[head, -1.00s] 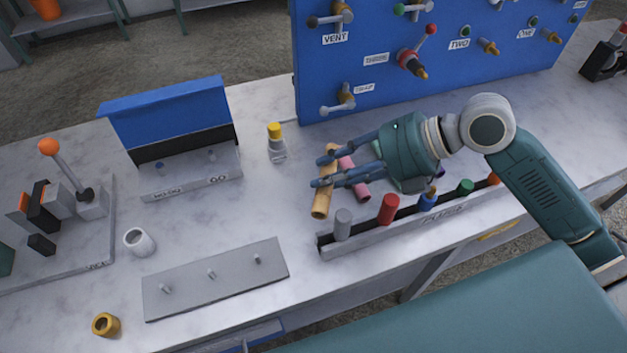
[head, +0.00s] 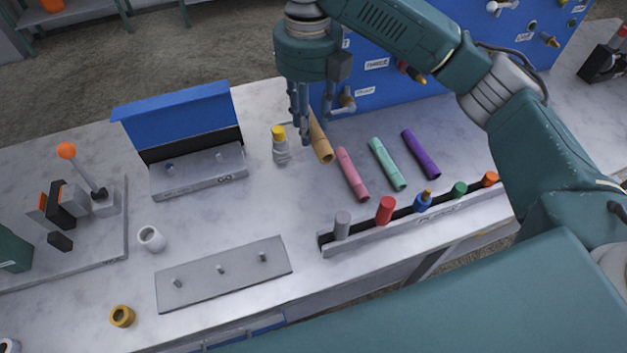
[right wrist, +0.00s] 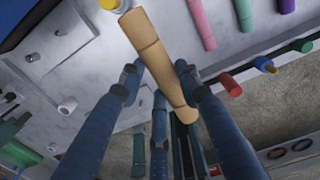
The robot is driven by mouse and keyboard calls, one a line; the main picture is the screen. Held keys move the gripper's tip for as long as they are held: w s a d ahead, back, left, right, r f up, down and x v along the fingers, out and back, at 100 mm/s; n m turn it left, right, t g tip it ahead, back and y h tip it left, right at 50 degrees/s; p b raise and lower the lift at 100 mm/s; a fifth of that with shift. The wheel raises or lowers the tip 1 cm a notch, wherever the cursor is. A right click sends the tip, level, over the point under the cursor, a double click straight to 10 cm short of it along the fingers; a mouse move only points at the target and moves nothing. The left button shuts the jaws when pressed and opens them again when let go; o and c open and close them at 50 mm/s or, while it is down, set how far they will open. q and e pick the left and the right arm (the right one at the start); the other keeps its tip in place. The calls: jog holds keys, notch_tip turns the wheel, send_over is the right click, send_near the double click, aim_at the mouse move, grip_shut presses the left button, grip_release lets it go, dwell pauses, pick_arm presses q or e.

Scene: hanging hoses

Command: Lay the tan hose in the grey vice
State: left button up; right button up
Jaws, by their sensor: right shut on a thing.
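The tan hose (head: 321,140) is in my right gripper (head: 301,132), which points down near the blue panel. In the right wrist view my right gripper (right wrist: 160,72) has its fingers on both sides of the tan hose (right wrist: 150,48), shut on it around its middle. In the head view the fingers hide part of the hose. The grey vice (head: 73,196), with grey and dark jaw blocks and an orange-ball lever, stands on a grey plate at the far left, apart from the hose. No hose is in it. My left gripper is not in view.
Pink (head: 351,174), green (head: 387,164) and purple (head: 420,153) hoses lie to the right. A yellow-capped bottle (head: 280,145) stands close by the gripper. A blue-backed fixture (head: 197,174), white cup (head: 151,239) and pegged plate (head: 210,287) lie between it and the vice.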

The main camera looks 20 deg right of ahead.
jog(key=shift+w+d+r, duration=0.1)
jog(key=shift+d+r, duration=0.05)
jog(key=p, duration=0.2)
send_over(310, 189)
notch_tip(310, 189, down, 16)
jog(key=shift+r, duration=0.1)
notch_tip(310, 189, down, 3)
jog(key=shift+p, duration=0.7)
jog(key=shift+f, duration=0.45)
jog(key=shift+f, duration=0.1)
jog(key=o, duration=1.2)
jog(key=shift+c, duration=0.2)
